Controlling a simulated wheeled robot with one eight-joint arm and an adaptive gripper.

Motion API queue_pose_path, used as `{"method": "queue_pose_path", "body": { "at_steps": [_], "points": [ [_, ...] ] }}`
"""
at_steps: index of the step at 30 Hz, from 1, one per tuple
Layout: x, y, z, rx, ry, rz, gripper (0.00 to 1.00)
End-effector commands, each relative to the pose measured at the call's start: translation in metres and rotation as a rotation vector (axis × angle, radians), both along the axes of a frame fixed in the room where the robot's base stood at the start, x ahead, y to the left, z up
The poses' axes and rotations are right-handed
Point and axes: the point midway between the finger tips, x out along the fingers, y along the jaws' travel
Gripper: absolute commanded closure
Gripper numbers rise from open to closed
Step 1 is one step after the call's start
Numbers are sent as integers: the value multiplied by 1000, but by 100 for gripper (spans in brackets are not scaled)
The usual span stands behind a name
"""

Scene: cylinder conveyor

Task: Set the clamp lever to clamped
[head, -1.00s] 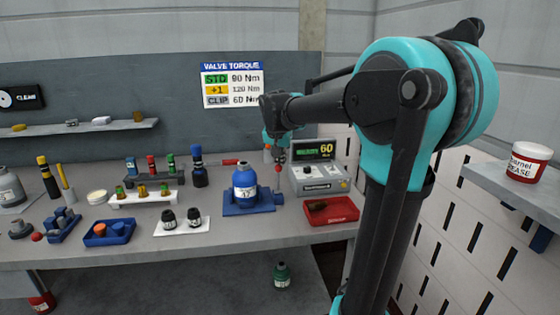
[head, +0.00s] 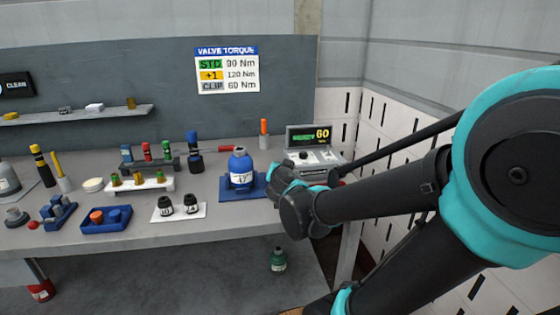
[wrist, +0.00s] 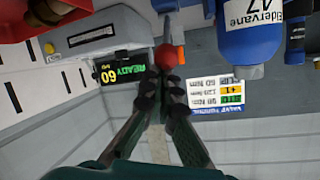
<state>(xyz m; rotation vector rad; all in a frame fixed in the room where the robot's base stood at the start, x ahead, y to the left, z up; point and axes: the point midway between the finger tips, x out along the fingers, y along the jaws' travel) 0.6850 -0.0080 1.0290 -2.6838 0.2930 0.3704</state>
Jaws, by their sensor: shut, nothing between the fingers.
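A lever with a red ball knob (wrist: 166,56) shows in the wrist view, between the grey display unit and the blue bottle. In the head view I cannot make out the lever behind my arm. The blue bottle (head: 240,168) stands in a blue fixture (head: 228,193); it also shows in the wrist view (wrist: 250,42). My gripper (wrist: 161,82) is shut and empty. Its fingertips appear close to the red knob; I cannot tell whether they touch it. In the head view the fingers are hidden behind my wrist. Whether the lever is clamped is not clear.
The display unit (head: 309,137) reads 60 and stands at the back right; it also shows in the wrist view (wrist: 124,68). A red tray (wrist: 45,28) is near it. An orange-handled tool (head: 264,128) stands behind. Several tools and racks fill the bench's left.

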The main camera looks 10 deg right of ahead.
Motion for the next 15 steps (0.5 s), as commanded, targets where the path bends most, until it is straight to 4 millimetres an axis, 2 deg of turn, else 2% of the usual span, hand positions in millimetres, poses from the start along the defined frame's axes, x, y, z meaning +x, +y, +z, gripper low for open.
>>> {"method": "queue_pose_path", "body": {
  "at_steps": [15],
  "points": [
    [-16,0,-20,1,7,-1,100]
  ]
}}
